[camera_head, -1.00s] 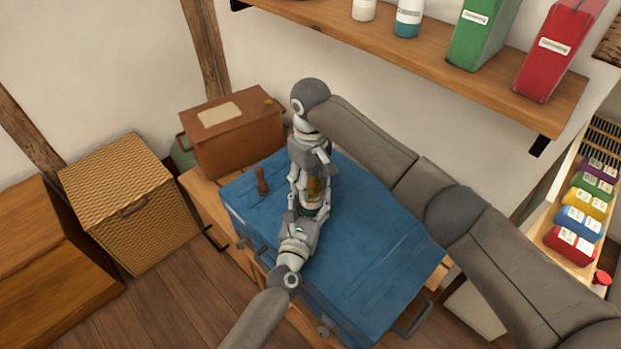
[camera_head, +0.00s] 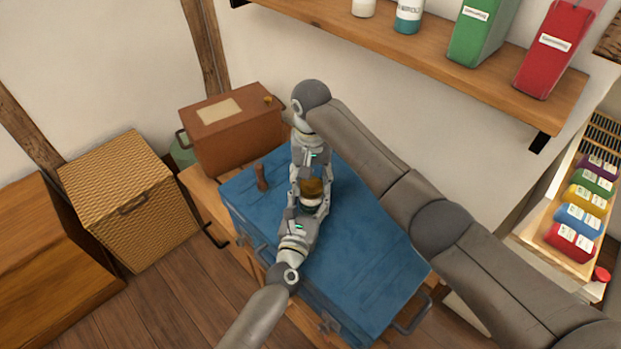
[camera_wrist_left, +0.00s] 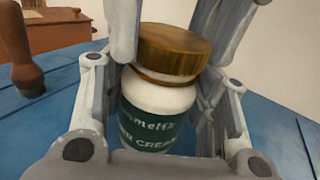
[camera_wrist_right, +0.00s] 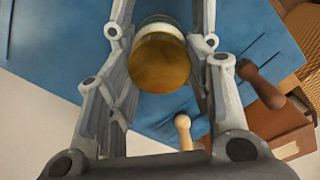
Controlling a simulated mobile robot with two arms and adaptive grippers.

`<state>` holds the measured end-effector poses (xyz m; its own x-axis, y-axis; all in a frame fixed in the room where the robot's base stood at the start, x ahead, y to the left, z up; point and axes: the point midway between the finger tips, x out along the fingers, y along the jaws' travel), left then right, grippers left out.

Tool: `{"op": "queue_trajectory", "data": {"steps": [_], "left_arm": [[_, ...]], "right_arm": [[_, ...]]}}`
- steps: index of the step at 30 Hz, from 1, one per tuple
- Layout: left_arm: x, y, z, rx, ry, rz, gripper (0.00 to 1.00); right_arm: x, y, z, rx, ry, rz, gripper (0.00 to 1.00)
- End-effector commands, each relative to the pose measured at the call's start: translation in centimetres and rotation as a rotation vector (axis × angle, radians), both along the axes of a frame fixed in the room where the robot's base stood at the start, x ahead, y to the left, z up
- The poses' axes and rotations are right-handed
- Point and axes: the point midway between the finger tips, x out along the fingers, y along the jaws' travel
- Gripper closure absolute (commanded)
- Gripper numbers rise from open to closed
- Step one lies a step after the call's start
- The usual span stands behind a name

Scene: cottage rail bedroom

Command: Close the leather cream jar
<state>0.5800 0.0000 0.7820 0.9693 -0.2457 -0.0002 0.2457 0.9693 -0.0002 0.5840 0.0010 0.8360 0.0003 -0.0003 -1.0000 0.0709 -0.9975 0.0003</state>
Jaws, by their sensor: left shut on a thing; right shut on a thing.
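The leather cream jar (camera_head: 311,204) is white with a green label and stands between my grippers above the blue top. The left wrist view shows its label (camera_wrist_left: 150,128) and its brown lid (camera_wrist_left: 172,50). The lid (camera_head: 312,187) is at the jar's mouth, with a thin brown rim below it; I cannot tell whether it is fully seated. My left gripper (camera_head: 308,210) is shut on the jar body from the near side. My right gripper (camera_head: 310,181) reaches from the far side and is shut on the lid, which also shows in the right wrist view (camera_wrist_right: 159,63).
A dark wooden-handled tool (camera_head: 262,178) stands on the blue top (camera_head: 365,240), left of my grippers. A pale wooden handle (camera_wrist_right: 183,130) shows in the right wrist view. A brown box (camera_head: 235,140) stands behind left. The blue top is clear to the right.

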Motion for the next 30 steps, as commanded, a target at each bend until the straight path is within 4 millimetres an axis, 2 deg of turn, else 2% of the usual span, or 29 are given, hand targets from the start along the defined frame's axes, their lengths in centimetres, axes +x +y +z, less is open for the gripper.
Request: {"op": "queue_trajectory", "data": {"steps": [21,25,30], "left_arm": [[-0.04,-0.03,-0.05,0.000,0.001,-0.001,1.00],[-0.04,-0.03,-0.05,0.000,0.001,-0.001,1.00],[-0.04,-0.03,-0.06,0.000,0.001,-0.001,1.00]], "right_arm": [[-0.28,-0.17,0.03,0.004,0.003,-1.400,0.65],[-0.29,-0.26,0.01,0.002,0.002,-1.551,0.65],[-0.28,-0.35,0.02,0.001,0.000,-1.611,0.65]]}}
